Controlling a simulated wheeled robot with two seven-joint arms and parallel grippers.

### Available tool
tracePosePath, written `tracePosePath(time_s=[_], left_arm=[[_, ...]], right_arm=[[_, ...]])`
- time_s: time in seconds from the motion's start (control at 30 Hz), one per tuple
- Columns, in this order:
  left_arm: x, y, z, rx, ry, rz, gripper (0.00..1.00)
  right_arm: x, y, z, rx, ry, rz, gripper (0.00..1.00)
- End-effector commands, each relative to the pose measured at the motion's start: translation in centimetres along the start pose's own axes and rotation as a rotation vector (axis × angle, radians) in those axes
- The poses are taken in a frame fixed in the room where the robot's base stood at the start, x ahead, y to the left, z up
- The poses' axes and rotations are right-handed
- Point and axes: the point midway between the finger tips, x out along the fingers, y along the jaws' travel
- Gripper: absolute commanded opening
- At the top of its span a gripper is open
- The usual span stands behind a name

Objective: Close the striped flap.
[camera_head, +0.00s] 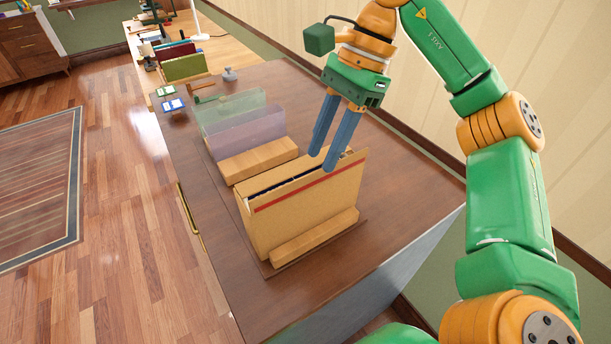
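A tan cardboard file box (258,228) stands upright on the dark wooden tabletop, with a narrow opening along its top and dark contents just showing inside. A red stripe (310,188) runs along the upper part of its broad near face; I cannot tell whether this striped panel is the flap itself or how far it is folded. My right gripper (325,161) comes down from above with its two blue fingers apart and nothing visible between them. Its fingertips are over or just behind the box's top edge near the right end; contact is unclear. My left gripper is not in view.
A wooden bar (315,236) lies against the box's near face. Behind the box are a wooden block (258,160), a translucent purple panel (245,134) and a translucent green panel (232,108). Coloured folders (184,66) stand farther back. The tabletop's right side is clear.

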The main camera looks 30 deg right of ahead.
Motion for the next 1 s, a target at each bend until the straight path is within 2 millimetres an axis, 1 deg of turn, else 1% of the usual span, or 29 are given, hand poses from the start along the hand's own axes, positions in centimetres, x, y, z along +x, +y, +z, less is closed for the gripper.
tracePosePath(time_s=[0.03,0.13,0.23,0.43,0.47,0.5,0.57,0.6,1.0], left_arm=[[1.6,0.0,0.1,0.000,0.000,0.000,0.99],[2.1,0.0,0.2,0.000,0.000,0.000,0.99],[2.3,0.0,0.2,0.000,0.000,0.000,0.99],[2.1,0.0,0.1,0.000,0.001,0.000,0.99],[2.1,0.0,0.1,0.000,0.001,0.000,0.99],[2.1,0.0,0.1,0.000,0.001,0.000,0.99],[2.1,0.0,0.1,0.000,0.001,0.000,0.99],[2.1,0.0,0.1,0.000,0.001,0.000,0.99],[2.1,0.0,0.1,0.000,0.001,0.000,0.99]], right_arm=[[1.8,0.0,-0.3,-0.003,-0.001,0.002,0.35],[3.0,0.0,-0.2,-0.002,0.000,0.002,0.35],[3.4,0.0,-0.1,-0.001,0.000,0.000,0.35],[3.3,0.0,0.0,0.000,0.000,-0.001,0.35],[3.3,0.0,0.0,0.000,0.000,-0.001,0.32],[3.3,0.0,0.0,0.000,0.000,-0.001,0.21],[3.3,0.0,0.0,-0.001,-0.001,-0.001,0.05],[3.3,0.0,0.0,-0.001,0.000,-0.001,0.00],[3.3,0.0,0.0,-0.001,0.000,0.000,0.00]])
